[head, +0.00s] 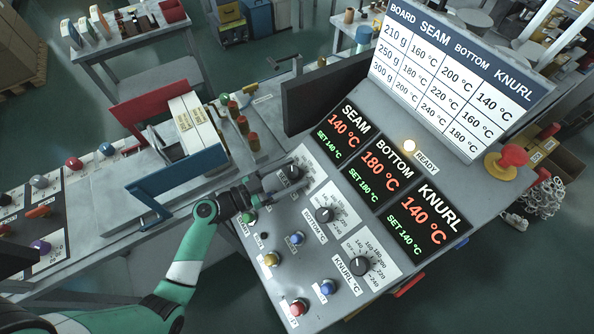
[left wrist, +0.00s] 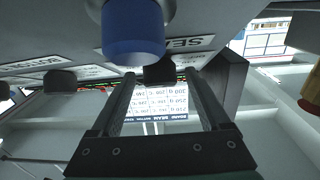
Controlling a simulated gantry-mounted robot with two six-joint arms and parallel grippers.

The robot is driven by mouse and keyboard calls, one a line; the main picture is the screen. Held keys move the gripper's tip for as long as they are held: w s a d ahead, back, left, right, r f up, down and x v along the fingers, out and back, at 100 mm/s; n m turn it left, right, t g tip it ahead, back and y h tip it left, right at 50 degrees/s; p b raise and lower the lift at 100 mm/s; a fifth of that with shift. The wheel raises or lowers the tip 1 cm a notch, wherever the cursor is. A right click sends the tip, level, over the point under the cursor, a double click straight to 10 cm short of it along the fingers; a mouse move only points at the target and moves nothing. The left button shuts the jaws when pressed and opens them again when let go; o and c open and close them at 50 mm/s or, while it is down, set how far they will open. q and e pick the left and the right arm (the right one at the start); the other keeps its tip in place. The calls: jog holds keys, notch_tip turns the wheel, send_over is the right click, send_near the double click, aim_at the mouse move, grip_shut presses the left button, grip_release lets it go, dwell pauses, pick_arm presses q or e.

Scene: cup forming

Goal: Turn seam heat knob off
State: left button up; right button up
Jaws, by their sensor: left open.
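The black seam heat knob (head: 294,172) is at the upper left of the sloped control panel (head: 290,248). Its dial is partly hidden by my left gripper (head: 279,184). In the left wrist view the seam knob (left wrist: 160,71) shows between the open fingertips (left wrist: 159,74); I cannot tell whether they touch it. The seam display (head: 343,129) reads 140 °C, SET 140 °C. My right gripper is not in view.
The bottom knob (head: 325,215) and knurl knob (head: 360,266) lie down the panel to the right. A green button (head: 249,217), a blue button (head: 296,239) and a yellow button (head: 271,259) sit close below my gripper. A red emergency button (head: 513,156) is at the right.

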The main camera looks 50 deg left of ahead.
pick_arm(q)
jog(key=shift+s, duration=0.1)
jog(key=shift+c, duration=0.9)
grip_shut()
